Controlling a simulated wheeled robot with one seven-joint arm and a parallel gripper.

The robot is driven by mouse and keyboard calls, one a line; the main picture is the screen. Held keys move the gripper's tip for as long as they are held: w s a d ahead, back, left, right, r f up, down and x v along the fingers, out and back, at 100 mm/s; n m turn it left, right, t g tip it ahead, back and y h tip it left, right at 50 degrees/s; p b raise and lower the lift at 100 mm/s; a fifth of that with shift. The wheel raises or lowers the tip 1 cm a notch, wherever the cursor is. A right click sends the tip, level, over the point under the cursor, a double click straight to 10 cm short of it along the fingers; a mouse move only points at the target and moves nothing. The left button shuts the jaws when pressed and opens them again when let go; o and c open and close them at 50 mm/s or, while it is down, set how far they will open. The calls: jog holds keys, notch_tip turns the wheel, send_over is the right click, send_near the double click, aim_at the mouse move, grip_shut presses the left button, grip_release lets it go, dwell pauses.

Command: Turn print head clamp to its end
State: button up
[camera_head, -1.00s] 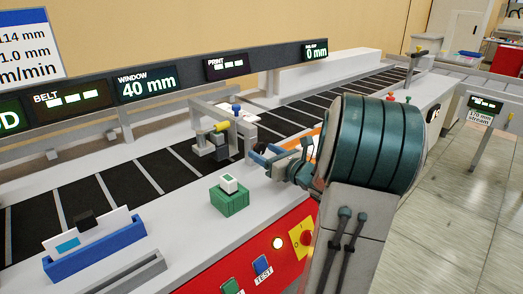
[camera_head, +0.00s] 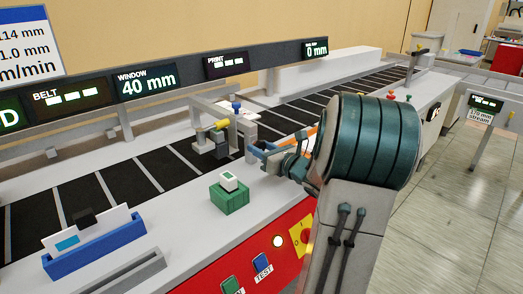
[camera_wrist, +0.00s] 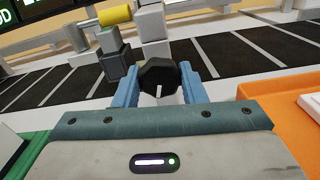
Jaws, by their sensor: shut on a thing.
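A black faceted knob (camera_wrist: 160,76) with a white pointer line sits between the two light-blue fingers of my gripper (camera_wrist: 166,88) in the wrist view. I take it for the print head clamp. Its white line points down toward my palm. The gripper is shut on it. In the head view my gripper (camera_head: 264,153) reaches in from the right at the near edge of the belt, beside the grey print head bracket (camera_head: 246,131). My own wrist hides most of the knob there. A yellow cylinder (camera_head: 219,126) on a dark block (camera_head: 203,143) stands just left of the bracket.
The black belt (camera_head: 150,170) runs behind the gripper. A blue holder with cards (camera_head: 94,248) is at the lower left. An orange surface (camera_wrist: 285,115) lies right of the gripper.

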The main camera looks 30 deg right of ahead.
jog(key=shift+f+b, duration=0.2)
jog(key=shift+b, duration=0.2)
jog(key=m+b, duration=0.2)
jog(key=b, duration=0.1)
jog(key=shift+f, duration=0.1)
jog(key=m+b, duration=0.1)
jog(key=m, duration=0.1)
jog(key=m+b, duration=0.1)
jog(key=m, duration=0.1)
jog(key=shift+r+m, duration=0.2)
jog(key=shift+m, duration=0.2)
jog(key=m, duration=0.5)
jog(key=shift+r, duration=0.1)
jog(key=shift+m+p, duration=0.4)
jog(key=shift+m, duration=2.1)
jog(key=o, duration=1)
